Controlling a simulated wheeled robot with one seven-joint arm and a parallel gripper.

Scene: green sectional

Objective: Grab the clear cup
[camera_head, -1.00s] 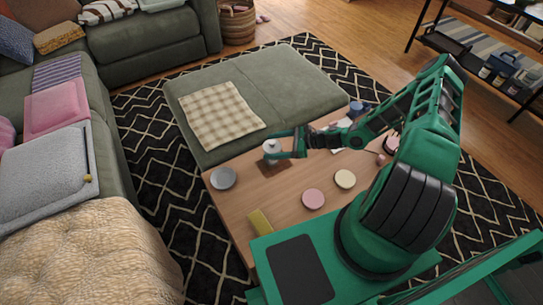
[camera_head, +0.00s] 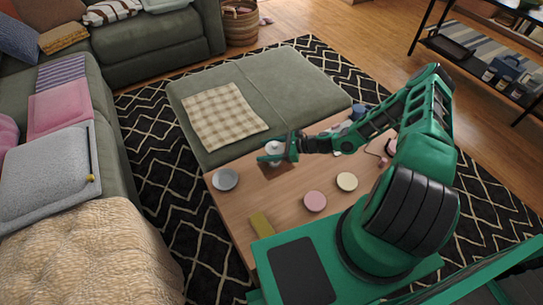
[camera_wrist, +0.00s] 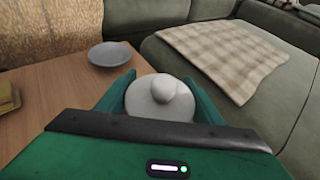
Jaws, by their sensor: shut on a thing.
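My gripper (camera_head: 272,154) is shut on a white, rounded, lidded vessel (camera_head: 273,146) with a knob on top, over the far left part of the wooden table. In the wrist view the white vessel (camera_wrist: 146,102) sits upright between the green fingers (camera_wrist: 161,98), one on each side. Its lower part is hidden by my gripper.
A grey plate (camera_head: 225,179) lies left of the vessel, also in the wrist view (camera_wrist: 110,54). A pink disc (camera_head: 315,201), a cream disc (camera_head: 347,182) and a yellow block (camera_head: 262,224) lie on the table (camera_head: 240,205). The green ottoman (camera_head: 290,85) stands behind.

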